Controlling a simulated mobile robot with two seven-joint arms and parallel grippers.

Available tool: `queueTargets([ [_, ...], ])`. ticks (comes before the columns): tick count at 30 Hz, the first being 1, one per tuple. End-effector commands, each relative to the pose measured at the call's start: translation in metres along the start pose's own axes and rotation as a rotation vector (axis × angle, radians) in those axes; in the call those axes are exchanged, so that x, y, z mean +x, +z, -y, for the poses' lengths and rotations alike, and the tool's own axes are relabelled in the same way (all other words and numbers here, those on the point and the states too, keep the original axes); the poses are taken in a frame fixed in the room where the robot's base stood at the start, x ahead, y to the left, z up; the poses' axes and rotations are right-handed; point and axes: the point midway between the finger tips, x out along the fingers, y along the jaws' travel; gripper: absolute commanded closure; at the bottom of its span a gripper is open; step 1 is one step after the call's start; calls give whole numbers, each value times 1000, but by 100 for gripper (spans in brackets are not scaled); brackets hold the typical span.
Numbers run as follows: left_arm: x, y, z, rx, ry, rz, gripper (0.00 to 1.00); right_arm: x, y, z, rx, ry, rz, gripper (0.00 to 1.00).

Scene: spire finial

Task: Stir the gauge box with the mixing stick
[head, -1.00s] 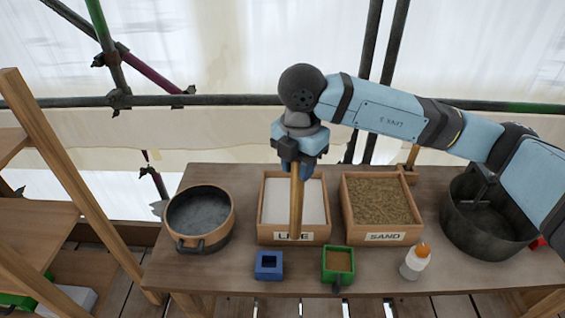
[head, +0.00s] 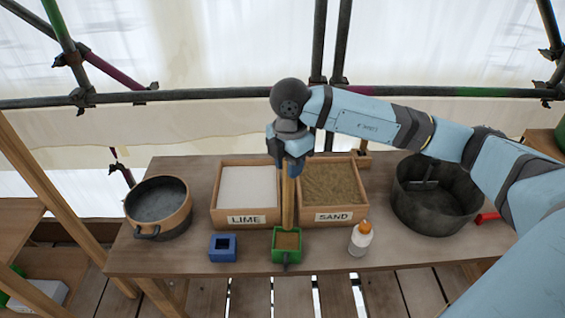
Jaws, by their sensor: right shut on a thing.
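My right gripper (head: 290,160) is shut on the upper end of the wooden mixing stick (head: 288,203). The stick hangs upright, and its lower end meets the back of the small green box (head: 275,256) in the picture. I cannot tell whether the tip is inside the box or just above it. The green box, seemingly the gauge box, has a short dark handle at its front and holds brown, sand-like material. A small blue box (head: 222,248) stands to its left. My left gripper is out of view.
Behind are the LIME box (head: 246,220) with white powder and the SAND box (head: 334,217). A dark-filled pot (head: 157,208) is at left, a large dark bucket (head: 435,205) at right. A white bottle with an orange cap (head: 361,240) stands right of the green box.

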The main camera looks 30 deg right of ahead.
Motion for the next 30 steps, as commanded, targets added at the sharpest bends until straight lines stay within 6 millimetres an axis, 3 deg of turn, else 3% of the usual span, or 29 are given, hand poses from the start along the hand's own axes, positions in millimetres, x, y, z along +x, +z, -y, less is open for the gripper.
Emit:
queueTargets([
  [8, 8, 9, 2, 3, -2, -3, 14, 18, 0, 0, 0, -1, 0, 97],
  [30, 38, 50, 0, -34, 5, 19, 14, 107, 0, 0, -1, -2, 0, 97],
])
